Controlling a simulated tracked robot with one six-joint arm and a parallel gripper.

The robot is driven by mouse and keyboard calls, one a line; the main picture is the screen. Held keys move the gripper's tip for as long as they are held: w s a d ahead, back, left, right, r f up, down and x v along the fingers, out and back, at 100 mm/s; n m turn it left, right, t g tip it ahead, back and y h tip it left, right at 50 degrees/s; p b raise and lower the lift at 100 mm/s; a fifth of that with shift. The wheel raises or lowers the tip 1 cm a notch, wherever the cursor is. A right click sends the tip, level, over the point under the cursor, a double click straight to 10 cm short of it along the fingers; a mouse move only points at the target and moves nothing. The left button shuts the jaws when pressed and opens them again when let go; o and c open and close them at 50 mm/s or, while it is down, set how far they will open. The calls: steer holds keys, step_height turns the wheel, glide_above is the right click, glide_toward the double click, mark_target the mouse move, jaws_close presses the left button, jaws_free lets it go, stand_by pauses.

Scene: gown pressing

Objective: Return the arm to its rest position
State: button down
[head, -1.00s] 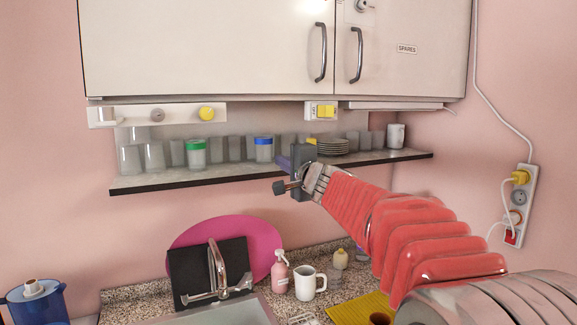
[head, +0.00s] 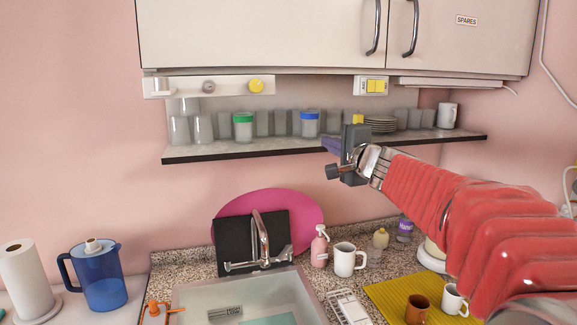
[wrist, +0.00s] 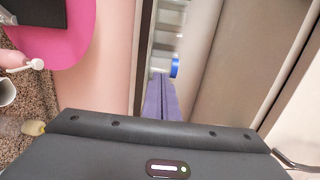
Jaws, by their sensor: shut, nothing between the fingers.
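My gripper (head: 337,158) is at the end of my red-sleeved arm, in front of the shelf under the wall cabinet. In the head view it is raised above the counter, with its tip toward the shelf's edge.
The shelf (head: 200,154) holds several glasses and a stack of plates close to my gripper. The cabinet (head: 260,35) hangs above. Below are a sink (head: 185,300) with a tap, a white mug (head: 345,262), a pink bottle (head: 319,250) and a yellow mat (head: 385,290).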

steer(key=s+a+f+n+g+y, duration=0.1)
steer(key=s+a+f+n+g, duration=0.35)
steer(key=s+f, duration=0.5)
steer(key=s+a+f+n+g, duration=0.3)
steer(key=s+f+n+g, duration=0.15)
steer(key=s+f, duration=0.5)
steer(key=s+d+f+n+g+h, duration=0.1)
steer(key=s+f, duration=0.4)
steer(key=s, duration=0.6)
steer(key=s+d+f+n+g+h, duration=0.1)
steer(key=s+d+f+n+h, duration=0.3)
steer(key=s, duration=0.8)
steer(key=shift+d+f+n+g, duration=0.3)
steer(key=shift+d+f+n, duration=0.35)
steer(key=shift+f, duration=0.25)
steer(key=shift+s, duration=0.1)
